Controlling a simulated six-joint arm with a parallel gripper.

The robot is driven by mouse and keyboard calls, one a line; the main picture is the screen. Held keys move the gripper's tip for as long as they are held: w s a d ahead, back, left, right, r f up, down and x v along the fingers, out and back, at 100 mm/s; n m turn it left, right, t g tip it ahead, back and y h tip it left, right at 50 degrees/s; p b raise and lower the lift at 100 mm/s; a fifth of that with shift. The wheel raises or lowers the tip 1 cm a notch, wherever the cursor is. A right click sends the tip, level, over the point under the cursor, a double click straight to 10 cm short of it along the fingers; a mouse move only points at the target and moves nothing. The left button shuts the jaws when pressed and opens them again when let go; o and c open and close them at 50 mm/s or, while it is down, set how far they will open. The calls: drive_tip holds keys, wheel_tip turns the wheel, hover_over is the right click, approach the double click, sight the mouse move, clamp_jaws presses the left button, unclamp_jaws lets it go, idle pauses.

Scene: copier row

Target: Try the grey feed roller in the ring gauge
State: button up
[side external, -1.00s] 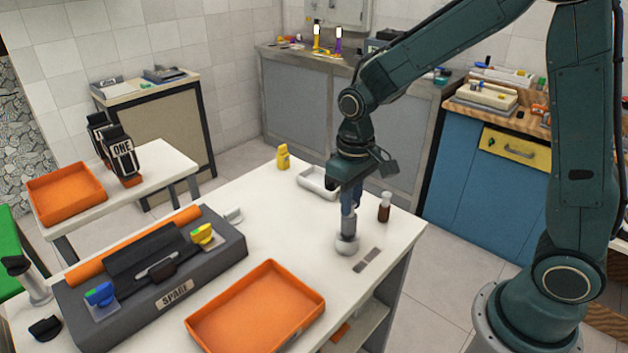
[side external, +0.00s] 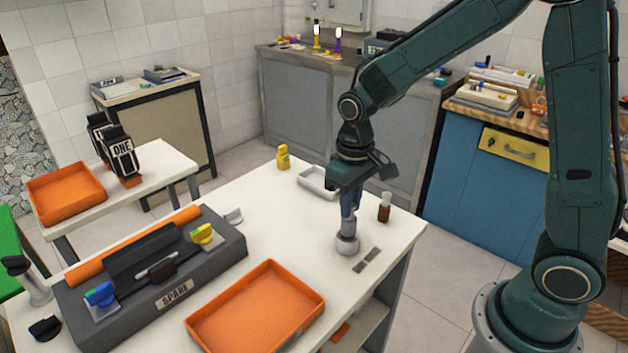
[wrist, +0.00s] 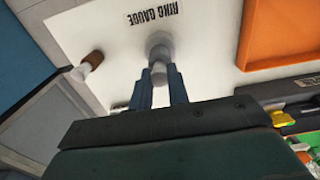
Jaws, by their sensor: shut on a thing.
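My gripper (side external: 349,205) points down over the white table and is shut on the grey feed roller (side external: 348,228), which is held upright. The roller's lower end meets the pale round ring gauge (side external: 347,245) on the table. I cannot tell how far the roller sits inside the ring. In the wrist view, my gripper's two fingers (wrist: 159,82) flank the roller (wrist: 161,72), and the ring gauge (wrist: 159,40) lies just beyond, beside the printed words RING GAUGE.
A brown bottle (side external: 384,208) stands close to the right of my gripper. An orange tray (side external: 315,297) and a dark grey unit marked SPARE (side external: 215,276) occupy the front left. A yellow bottle (side external: 283,157) stands at the back edge.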

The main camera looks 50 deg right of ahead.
drive_tip(key=shift+f, duration=0.2)
drive_tip(key=o, duration=0.9)
drive_tip(key=shift+r, duration=0.1)
wheel_tip(320, 180, up, 14)
idle(0.4)
